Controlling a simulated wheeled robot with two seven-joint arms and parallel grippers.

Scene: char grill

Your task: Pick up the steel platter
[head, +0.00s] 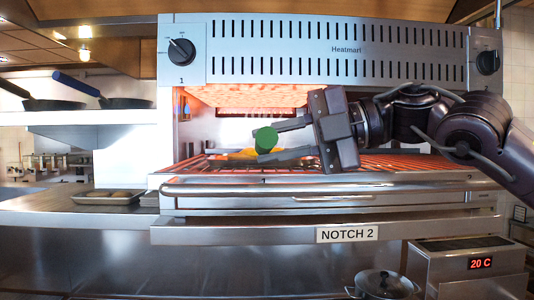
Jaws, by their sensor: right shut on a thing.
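My right gripper (273,141) reaches in from the right over the grill rack, well to the right of the tray. Its fingers point left and are shut on a green round-ended thing (265,139), held just above the rack. What the rest of that thing is, I cannot tell. My left gripper is not in view.
The grill's hood (345,50) hangs close above my right gripper, with glowing heat under it. A yellow item (238,155) lies on the rack (390,163). Dark pans (115,102) stand on the left shelf.

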